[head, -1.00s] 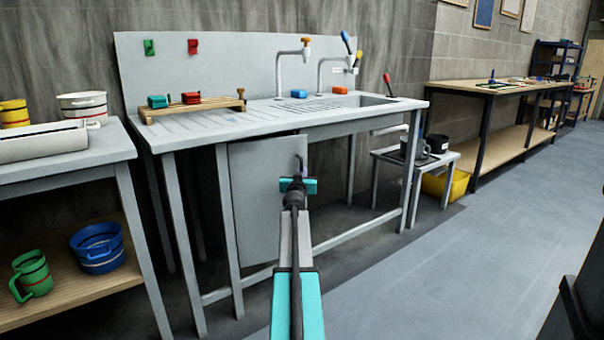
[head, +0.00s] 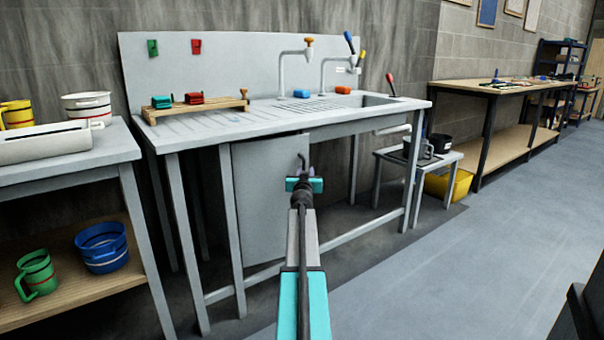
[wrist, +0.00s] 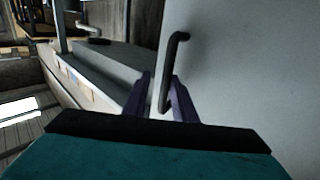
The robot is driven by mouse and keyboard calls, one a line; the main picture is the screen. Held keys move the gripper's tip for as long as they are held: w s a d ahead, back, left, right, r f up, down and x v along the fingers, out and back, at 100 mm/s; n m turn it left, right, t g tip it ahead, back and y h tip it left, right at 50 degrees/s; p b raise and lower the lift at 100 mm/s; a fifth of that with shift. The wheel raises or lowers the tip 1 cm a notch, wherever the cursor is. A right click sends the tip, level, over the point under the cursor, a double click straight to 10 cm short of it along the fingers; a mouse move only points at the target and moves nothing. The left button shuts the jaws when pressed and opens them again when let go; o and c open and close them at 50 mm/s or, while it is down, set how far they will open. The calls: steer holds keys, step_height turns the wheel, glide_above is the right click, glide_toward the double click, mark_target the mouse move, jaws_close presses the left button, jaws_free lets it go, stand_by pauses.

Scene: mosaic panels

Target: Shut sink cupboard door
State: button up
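The sink cupboard door (head: 262,205) is a plain grey panel under the left part of the sink bench. It stands ajar, its right edge swung outward from the bench front. Its dark bar handle (head: 303,160) is near the top right corner and also shows in the wrist view (wrist: 175,65). My gripper (head: 304,176) is at the handle's lower part. In the wrist view, my two purple fingers (wrist: 160,92) are spread around the handle's lower end, with a gap on the left and the right finger close to or touching the bar.
The steel sink bench (head: 225,125) carries taps, a wooden rack and small coloured blocks. A grey side table (head: 70,152) with mugs and a pot stands left. A low stool (head: 412,160) with dark pots is right of the bench. The floor (head: 440,270) at the right is clear.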

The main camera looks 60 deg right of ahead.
steer(key=shift+o, duration=0.4)
steer(key=shift+w, duration=0.15)
steer(key=shift+a, duration=0.15)
steer(key=v, duration=1.3)
steer(key=shift+a, duration=0.25)
steer(key=shift+s, duration=0.25)
stand_by(0.3)
